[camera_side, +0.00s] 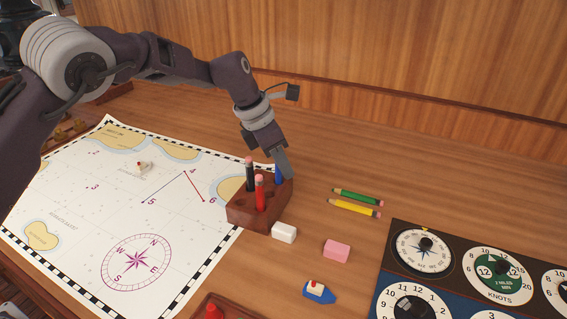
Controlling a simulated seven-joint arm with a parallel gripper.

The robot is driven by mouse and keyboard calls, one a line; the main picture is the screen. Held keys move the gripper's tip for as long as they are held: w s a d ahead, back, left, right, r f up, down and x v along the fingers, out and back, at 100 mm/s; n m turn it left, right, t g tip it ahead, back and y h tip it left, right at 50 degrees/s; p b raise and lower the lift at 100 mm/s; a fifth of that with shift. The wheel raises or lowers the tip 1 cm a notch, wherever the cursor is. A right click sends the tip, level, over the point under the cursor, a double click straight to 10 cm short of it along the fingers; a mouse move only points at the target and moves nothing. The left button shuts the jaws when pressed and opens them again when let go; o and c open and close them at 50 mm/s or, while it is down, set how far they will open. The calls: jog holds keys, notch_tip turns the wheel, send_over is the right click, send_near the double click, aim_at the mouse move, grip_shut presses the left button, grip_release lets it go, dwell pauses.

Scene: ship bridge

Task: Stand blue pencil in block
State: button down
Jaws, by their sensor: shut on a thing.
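The wooden block (241,217) stands at the right edge of the chart. A black pencil (250,176) and a red pencil (260,194) stand upright in it. The blue pencil (279,175) is at the block's back right corner, upright or nearly so. My gripper (284,168) is right above that corner, shut on the blue pencil, and covers its upper part. The pencil's lower end meets the block in the picture; I cannot tell how deep it sits in a hole.
A green pencil (357,196) and a yellow pencil (354,208) lie right of the block. A white eraser (284,232), a pink eraser (337,249) and a toy boat (319,291) are in front. An instrument panel (458,288) fills the lower right. The desk behind is clear.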

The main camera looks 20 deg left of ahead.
jog(key=shift+f, duration=0.25)
dwell(0.3)
jog(key=c, duration=1.3)
grip_release()
jog(key=shift+c, duration=0.2)
